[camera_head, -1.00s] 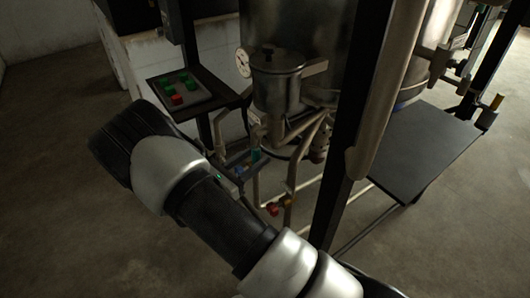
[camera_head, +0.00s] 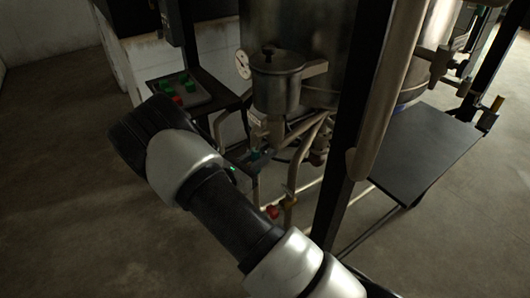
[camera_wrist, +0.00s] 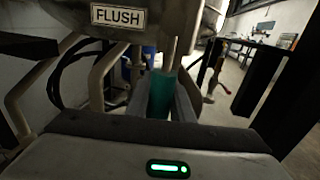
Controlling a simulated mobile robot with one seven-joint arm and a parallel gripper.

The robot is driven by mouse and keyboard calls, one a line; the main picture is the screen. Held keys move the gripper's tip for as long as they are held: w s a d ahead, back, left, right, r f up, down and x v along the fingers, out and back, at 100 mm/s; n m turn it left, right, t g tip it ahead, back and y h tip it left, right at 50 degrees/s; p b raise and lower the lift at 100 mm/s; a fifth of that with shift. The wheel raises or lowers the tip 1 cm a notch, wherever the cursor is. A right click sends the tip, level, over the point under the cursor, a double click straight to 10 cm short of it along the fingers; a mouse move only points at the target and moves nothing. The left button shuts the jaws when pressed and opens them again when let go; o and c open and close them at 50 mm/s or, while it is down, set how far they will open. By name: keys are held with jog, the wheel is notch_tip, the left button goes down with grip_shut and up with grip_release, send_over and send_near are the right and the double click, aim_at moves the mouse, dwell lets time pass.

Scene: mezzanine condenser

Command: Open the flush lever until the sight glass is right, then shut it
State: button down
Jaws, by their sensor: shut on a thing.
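In the wrist view a teal lever handle (camera_wrist: 159,94) stands between the two fingers of my gripper (camera_wrist: 163,98), which is shut on it. A white plate reading FLUSH (camera_wrist: 118,17) is fixed on the metal body just above and to the left.
A round dial gauge (camera_head: 242,65) sits beside the lidded metal pot (camera_head: 277,82). A panel with green and red buttons (camera_head: 190,100) is at the left. A red-handled valve (camera_head: 272,212) is lower on the pipes. A dark upright post (camera_head: 344,150) and a dark table (camera_head: 425,150) stand right.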

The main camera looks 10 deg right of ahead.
jog(key=shift+s, duration=0.1)
jog(key=s+d+r+n+g+p, duration=0.3)
jog(key=s+r+n+p, duration=0.4)
jog(key=n+p, duration=0.8)
jog(key=shift+s+d+r+n+g+p, duration=0.25)
jog(key=shift+s+g+p, duration=0.2)
jog(key=shift+p, duration=1.4)
jog(key=shift+a, duration=0.1)
jog(key=c, duration=1.6)
grip_release()
jog(key=shift+o, duration=0.2)
jog(key=v, duration=1.7)
jog(key=shift+r+b, duration=0.35)
jog(key=shift+s+a, duration=0.15)
